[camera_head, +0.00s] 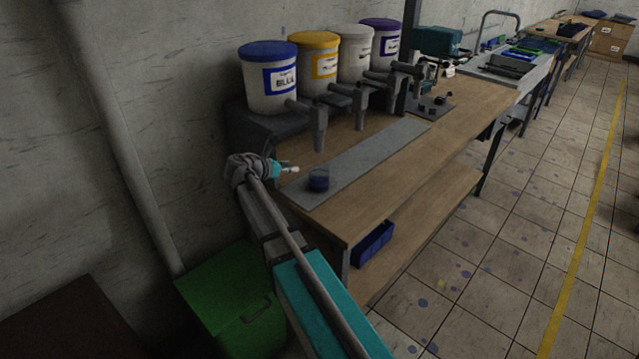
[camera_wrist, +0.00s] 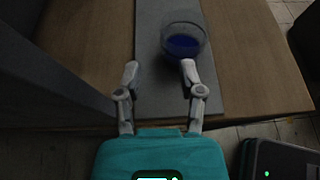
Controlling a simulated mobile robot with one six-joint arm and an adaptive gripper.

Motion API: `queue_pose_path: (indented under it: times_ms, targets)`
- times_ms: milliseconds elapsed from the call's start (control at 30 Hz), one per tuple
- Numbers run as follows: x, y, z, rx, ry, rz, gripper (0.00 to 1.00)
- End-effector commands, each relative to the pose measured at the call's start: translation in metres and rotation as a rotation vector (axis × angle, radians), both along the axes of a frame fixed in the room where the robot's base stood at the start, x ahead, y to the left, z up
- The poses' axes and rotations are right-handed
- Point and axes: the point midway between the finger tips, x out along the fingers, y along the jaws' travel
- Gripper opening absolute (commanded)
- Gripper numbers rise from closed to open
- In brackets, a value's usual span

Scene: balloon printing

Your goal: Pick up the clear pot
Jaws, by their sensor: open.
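The clear pot (camera_head: 318,180) stands on the grey mat (camera_head: 365,160) near the close end of the wooden table. It holds something dark blue. In the wrist view the clear pot (camera_wrist: 185,41) is just beyond my fingertips, towards the right finger, with its round rim facing up. My gripper (camera_wrist: 159,72) is open, with nothing between its fingers. In the head view my gripper (camera_head: 292,169) is at the left of the pot, a small gap away.
Several paint buckets, such as the blue-lidded bucket (camera_head: 269,78), stand at the back with dispenser nozzles (camera_head: 319,125) jutting over the table. A green bin (camera_head: 235,300) is below at left. A blue crate (camera_head: 372,244) sits on the lower shelf. The mat right of the pot is clear.

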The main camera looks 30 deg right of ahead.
Motion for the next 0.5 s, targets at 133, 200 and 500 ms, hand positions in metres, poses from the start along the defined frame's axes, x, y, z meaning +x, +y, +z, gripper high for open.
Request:
queue_pose_path:
  times_ms: [133, 200, 500]
  targets:
    - [0.007, -0.021, -0.012, 0.000, -0.001, -0.002, 0.50]
    - [0.010, -0.028, -0.015, 0.000, -0.001, -0.002, 0.50]
    - [0.014, -0.042, -0.019, 0.001, 0.000, 0.001, 0.50]
